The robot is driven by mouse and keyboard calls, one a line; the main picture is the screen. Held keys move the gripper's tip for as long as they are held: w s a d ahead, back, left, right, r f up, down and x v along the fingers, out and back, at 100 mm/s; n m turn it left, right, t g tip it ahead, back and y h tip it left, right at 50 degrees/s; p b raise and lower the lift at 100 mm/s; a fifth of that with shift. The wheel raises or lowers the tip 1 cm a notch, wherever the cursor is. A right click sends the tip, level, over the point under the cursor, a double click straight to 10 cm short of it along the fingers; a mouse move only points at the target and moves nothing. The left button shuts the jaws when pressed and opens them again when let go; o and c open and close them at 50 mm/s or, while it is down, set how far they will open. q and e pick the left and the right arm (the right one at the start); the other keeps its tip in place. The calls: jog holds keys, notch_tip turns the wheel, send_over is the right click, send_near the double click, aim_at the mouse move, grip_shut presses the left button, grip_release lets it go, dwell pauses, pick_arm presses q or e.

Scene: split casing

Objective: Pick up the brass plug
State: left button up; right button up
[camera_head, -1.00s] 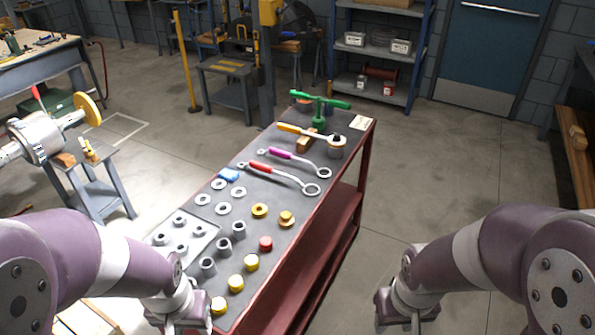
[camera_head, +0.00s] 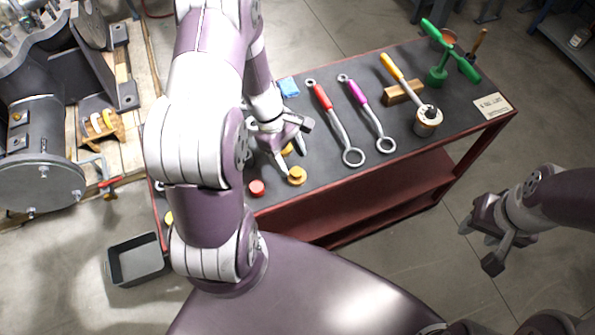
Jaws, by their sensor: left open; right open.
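Two brass-coloured pieces lie near the front edge of the dark bench top. One is a round brass piece with a raised top (camera_head: 297,176), standing in clear view. The other brass piece (camera_head: 287,149) is partly hidden by my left gripper. I cannot tell for sure which of them is the brass plug. My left gripper (camera_head: 290,151) is open, reaching down over the bench with its fingers around or just above the partly hidden piece; contact cannot be told. My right gripper (camera_head: 480,243) is open and empty, off the bench's right front side above the floor.
A red cap (camera_head: 257,188) lies left of the clear brass piece. A green T-handle tool (camera_head: 447,57) stands far right. My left arm hides the bench's left part.

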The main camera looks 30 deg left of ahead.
aim_at(296, 171)
pick_arm(q)
jog(key=x, duration=0.3)
jog(key=shift+d, duration=0.15)
jog(key=shift+s+f, duration=0.15)
jog(key=shift+f, duration=0.1)
grip_shut()
jog(key=shift+r, duration=0.1)
